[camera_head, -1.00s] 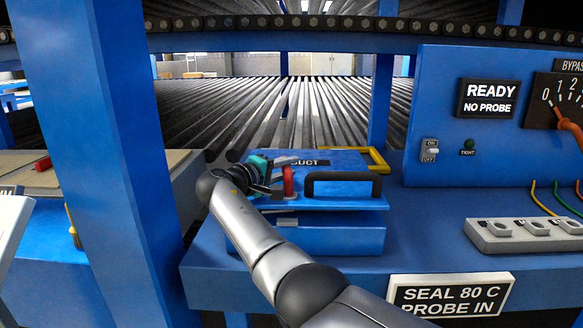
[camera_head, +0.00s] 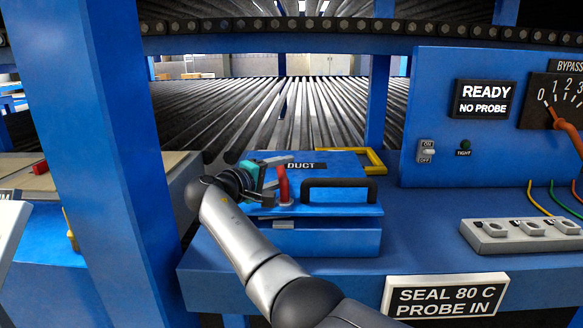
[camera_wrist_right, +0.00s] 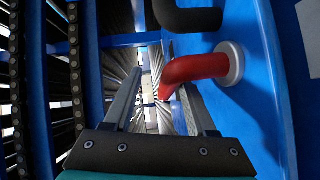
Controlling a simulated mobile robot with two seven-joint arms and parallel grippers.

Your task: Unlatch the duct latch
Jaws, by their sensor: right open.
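The duct latch is a red lever (camera_head: 282,183) on a round pale base, standing up on the blue box lid labelled DUCT (camera_head: 333,166). My right gripper (camera_head: 279,180) is open at the left of the lever, with its fingers spread to either side. In the right wrist view the lever (camera_wrist_right: 196,68) comes in from its base on the right, and its bent tip lies across the gap of my gripper (camera_wrist_right: 160,85). I cannot tell whether a finger touches it. My left gripper is not in view.
A black bar handle (camera_head: 340,184) on the box is just right of the lever. A yellow frame (camera_head: 376,161) lies behind. A blue panel (camera_head: 440,110) stands to the right and a blue post (camera_head: 110,150) to the left. A grey socket strip (camera_head: 520,236) sits on the bench.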

